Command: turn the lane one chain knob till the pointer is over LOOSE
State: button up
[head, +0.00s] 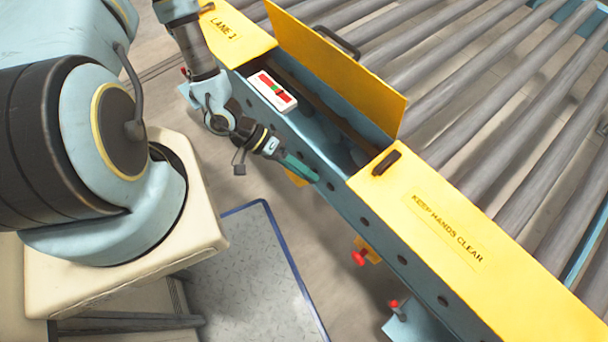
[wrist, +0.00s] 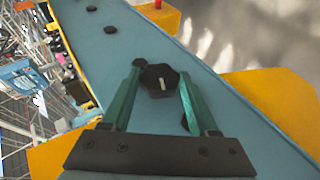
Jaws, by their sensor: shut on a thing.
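The chain knob (wrist: 155,82) is a black lobed knob with a short white pointer line, on the blue side rail in the wrist view. My gripper (wrist: 161,73) has its two teal fingers on either side of the knob, shut on it. In the head view my gripper (head: 301,168) reaches the outer face of the rail, and the knob is hidden there. A LANE 1 label (head: 226,28) is on the yellow cover at the top. A white gauge (head: 273,91) with red and green bands sits on the rail. I cannot read the word LOOSE in either view.
A yellow hinged cover (head: 335,65) stands open over the rail's hollow. A yellow KEEP HANDS CLEAR cover (head: 445,228) lies closed to the right. Grey rollers (head: 480,90) run behind. Red knobs (head: 359,258) stick out low on the frame. The floor in front has free room.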

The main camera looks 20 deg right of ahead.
jog(key=shift+w+f+n+g+h+b, duration=0.1)
jog(key=shift+f+n+g+h+b, duration=0.15)
jog(key=shift+n+g+h+b, duration=0.8)
jog(key=shift+w+f+m+g+h+b, duration=0.1)
jog(key=shift+f+g+h+b, duration=0.25)
jog(key=shift+g+b, duration=1.55)
jog(key=shift+f+n+g+h+b, duration=0.15)
jog(key=shift+n+g+h+b, duration=0.55)
jog(key=shift+b, duration=1.5)
jog(key=o, duration=1.4)
jog(key=shift+r, duration=0.1)
jog(key=shift+c, duration=0.2)
jog(key=v, duration=1)
jog(key=shift+w+a+f, duration=0.25)
